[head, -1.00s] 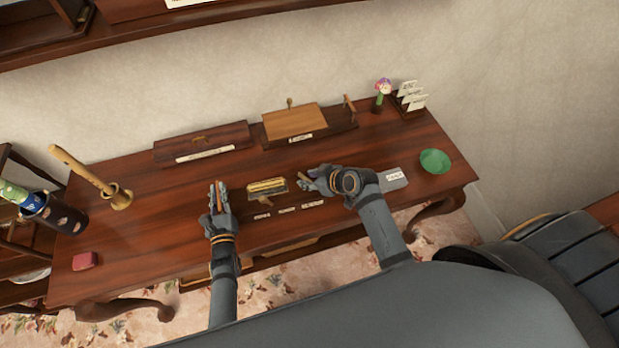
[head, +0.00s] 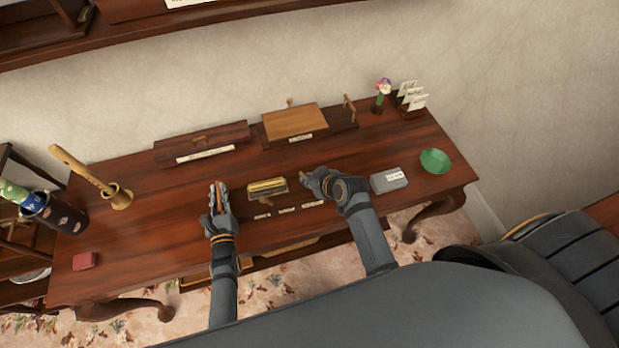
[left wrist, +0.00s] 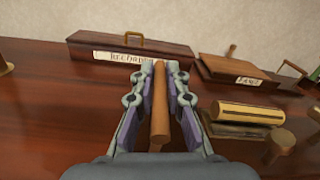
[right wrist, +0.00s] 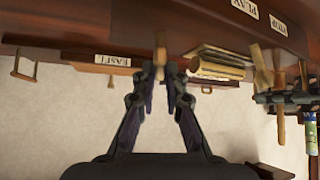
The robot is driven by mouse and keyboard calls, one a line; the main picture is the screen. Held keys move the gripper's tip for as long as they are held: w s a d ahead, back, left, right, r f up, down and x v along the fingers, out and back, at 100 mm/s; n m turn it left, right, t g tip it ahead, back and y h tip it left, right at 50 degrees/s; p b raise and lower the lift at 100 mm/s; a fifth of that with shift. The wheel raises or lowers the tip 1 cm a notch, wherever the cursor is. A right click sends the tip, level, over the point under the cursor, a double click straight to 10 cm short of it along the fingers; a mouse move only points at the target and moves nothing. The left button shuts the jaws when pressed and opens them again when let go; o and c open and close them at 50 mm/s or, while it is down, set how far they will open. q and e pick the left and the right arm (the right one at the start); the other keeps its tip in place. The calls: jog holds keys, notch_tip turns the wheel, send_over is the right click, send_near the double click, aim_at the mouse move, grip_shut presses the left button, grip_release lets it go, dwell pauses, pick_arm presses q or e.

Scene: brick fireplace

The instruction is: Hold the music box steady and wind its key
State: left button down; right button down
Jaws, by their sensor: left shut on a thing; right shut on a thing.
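The music box (head: 267,187) sits on the desk between my grippers, with a brass cylinder on a dark base. It shows in the left wrist view (left wrist: 247,113) and upside down in the right wrist view (right wrist: 217,63). A pale brown knob-like piece (left wrist: 281,141) stands at its near side. My left gripper (head: 217,190) is left of the box, apart from it, shut on a brown wooden rod (left wrist: 160,105). My right gripper (head: 310,178) is right of the box, shut on a small brass-brown piece (right wrist: 160,52); its shape is mostly hidden, so I cannot tell if it is the key.
Small label cards (head: 287,210) lie in front of the box. Behind are a recorder case (head: 202,141) and an easel box (head: 295,121). A grey box (head: 388,180) and green bowl (head: 435,161) stand right; a red block (head: 86,261) lies left.

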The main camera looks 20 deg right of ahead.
jog(key=shift+m+h, duration=0.4)
jog(key=shift+m, duration=0.2)
jog(key=c, duration=1.4)
grip_release()
jog(key=shift+s+r, duration=0.25)
jog(key=s, duration=0.1)
jog(key=s+r, duration=0.1)
jog(key=shift+s+d+r, duration=0.2)
jog(key=shift+s+d, duration=0.15)
jog(key=shift+d, duration=0.05)
jog(key=s+d, duration=0.2)
jog(key=s, duration=0.8)
jog(key=shift+s+d, duration=0.25)
jog(key=shift+d, duration=0.15)
jog(key=shift+r, duration=0.1)
